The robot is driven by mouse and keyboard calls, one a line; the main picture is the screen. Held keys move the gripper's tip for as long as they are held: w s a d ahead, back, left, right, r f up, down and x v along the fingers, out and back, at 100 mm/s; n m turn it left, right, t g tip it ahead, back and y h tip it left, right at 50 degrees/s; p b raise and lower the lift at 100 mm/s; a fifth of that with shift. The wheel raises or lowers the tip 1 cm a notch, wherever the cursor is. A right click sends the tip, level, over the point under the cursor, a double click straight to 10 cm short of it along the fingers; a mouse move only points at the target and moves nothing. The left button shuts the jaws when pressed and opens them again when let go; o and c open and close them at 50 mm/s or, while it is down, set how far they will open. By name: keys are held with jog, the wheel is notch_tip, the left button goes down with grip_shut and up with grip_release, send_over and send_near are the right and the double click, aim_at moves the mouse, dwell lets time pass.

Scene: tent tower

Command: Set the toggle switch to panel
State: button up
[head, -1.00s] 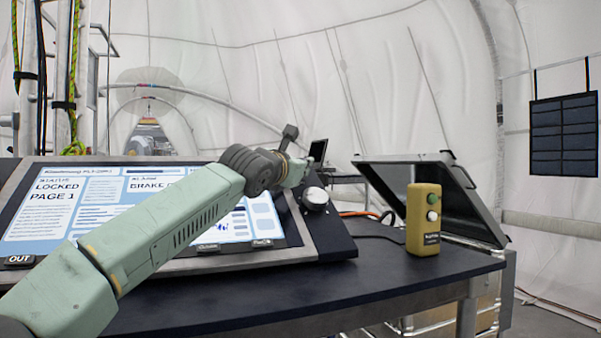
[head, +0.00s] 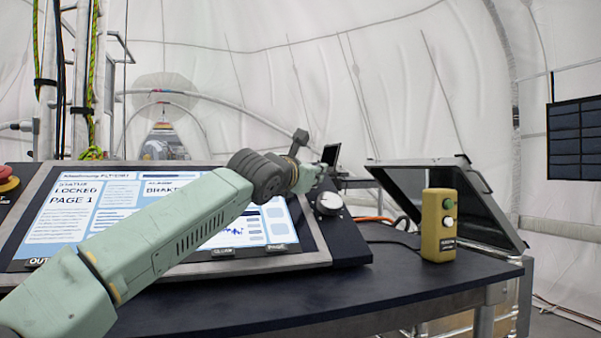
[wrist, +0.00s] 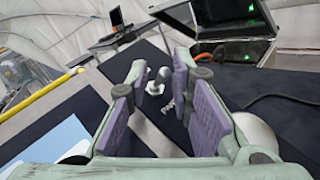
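The toggle switch (wrist: 158,80) shows in the wrist view as a small metal lever with a rounded tip on the dark panel. It stands between the purple-padded fingers of my gripper (wrist: 160,74). The fingers are apart, with gaps visible beside the lever, so my gripper is open and not clamped on it. White lettering (wrist: 168,104) by the switch is too small to read. In the head view, my arm's end (head: 308,177) is over the console's right end; the switch and fingers cannot be made out there.
The console screen (head: 75,215) reads LOCKED and PAGE 1. A pale round knob (head: 329,203) sits at the console's right end. A yellow button box (head: 438,226) and an open dark case (head: 480,215) stand to the right. The tabletop front (head: 300,298) is clear.

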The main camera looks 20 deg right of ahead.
jog(key=v, duration=1)
jog(key=shift+s, duration=0.15)
